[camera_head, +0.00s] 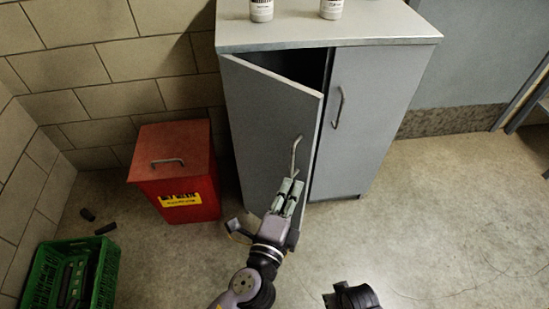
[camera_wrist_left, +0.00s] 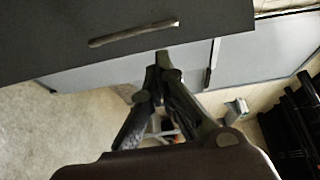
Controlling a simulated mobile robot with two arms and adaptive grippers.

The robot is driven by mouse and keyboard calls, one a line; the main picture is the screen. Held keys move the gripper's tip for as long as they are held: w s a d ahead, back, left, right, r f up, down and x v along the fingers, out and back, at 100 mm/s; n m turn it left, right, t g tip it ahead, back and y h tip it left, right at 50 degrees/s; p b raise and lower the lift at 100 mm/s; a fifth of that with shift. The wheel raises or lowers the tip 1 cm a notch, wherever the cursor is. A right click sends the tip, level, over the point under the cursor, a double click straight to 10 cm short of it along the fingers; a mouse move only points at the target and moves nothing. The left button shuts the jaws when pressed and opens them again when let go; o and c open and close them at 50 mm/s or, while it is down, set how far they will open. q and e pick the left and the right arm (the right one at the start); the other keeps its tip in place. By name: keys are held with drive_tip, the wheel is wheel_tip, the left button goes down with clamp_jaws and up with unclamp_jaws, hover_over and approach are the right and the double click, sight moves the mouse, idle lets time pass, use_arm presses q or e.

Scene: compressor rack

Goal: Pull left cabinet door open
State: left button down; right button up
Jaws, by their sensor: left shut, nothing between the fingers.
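The grey cabinet's left door (camera_head: 262,125) stands partly open, swung outward, with a dark gap above and beside it. Its metal bar handle (camera_head: 296,155) is near the free edge. The right door (camera_head: 365,115) is closed. My left gripper (camera_head: 289,188) is shut and empty, just below the handle in the head view. In the left wrist view, the left gripper's fingertips (camera_wrist_left: 163,60) are together near the door's edge, and the handle (camera_wrist_left: 133,34) is apart from them. My right gripper (camera_head: 352,296) shows only partly at the bottom edge; its fingers cannot be made out.
A red bin (camera_head: 178,190) stands left of the cabinet. A green crate (camera_head: 105,275) sits at the lower left, with two small dark pieces on the floor near it. Two white bottles stand on the cabinet top (camera_head: 300,31). The floor to the right is clear.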

use_arm(q)
approach(307, 145)
drive_tip(key=x, duration=0.4)
drive_tip(key=shift+w+d, duration=0.2)
drive_tip(key=shift+x, duration=0.8)
use_arm(e)
drive_tip(key=shift+s+d+f, duration=0.1)
drive_tip(key=shift+s+f, duration=0.1)
